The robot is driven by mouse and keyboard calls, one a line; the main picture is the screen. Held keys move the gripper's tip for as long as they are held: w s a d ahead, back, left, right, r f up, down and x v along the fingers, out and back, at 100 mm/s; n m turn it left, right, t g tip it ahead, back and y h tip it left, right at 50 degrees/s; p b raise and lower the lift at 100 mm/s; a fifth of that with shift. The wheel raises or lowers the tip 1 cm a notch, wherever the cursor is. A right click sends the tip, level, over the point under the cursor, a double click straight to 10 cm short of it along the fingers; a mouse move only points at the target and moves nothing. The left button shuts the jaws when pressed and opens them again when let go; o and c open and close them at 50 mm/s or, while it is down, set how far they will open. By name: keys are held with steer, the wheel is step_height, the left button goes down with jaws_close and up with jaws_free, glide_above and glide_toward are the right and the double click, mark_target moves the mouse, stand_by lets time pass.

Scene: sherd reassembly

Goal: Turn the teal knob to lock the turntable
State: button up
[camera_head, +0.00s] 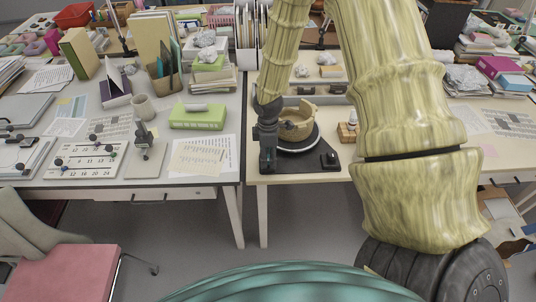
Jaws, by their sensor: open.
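The turntable (310,147) stands on a dark base near the front edge of the right-hand desk. A tan, incomplete pot (300,124) with an open top sits on it. My gripper (267,165) is dark and points down at the left side of the turntable, close to the base; I cannot tell whether it touches. It is open, with nothing visible between its fingers. A small dark part (331,158) stands at the right front corner of the base. I cannot make out the teal knob; my gripper may hide it.
A small block with pale pieces (347,131) stands right of the turntable. My arm covers the desk farther right. A pink chair (70,271) stands at lower left.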

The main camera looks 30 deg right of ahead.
steer(key=shift+f, duration=0.15)
steer(key=c, duration=1.1)
steer(key=shift+o, duration=0.2)
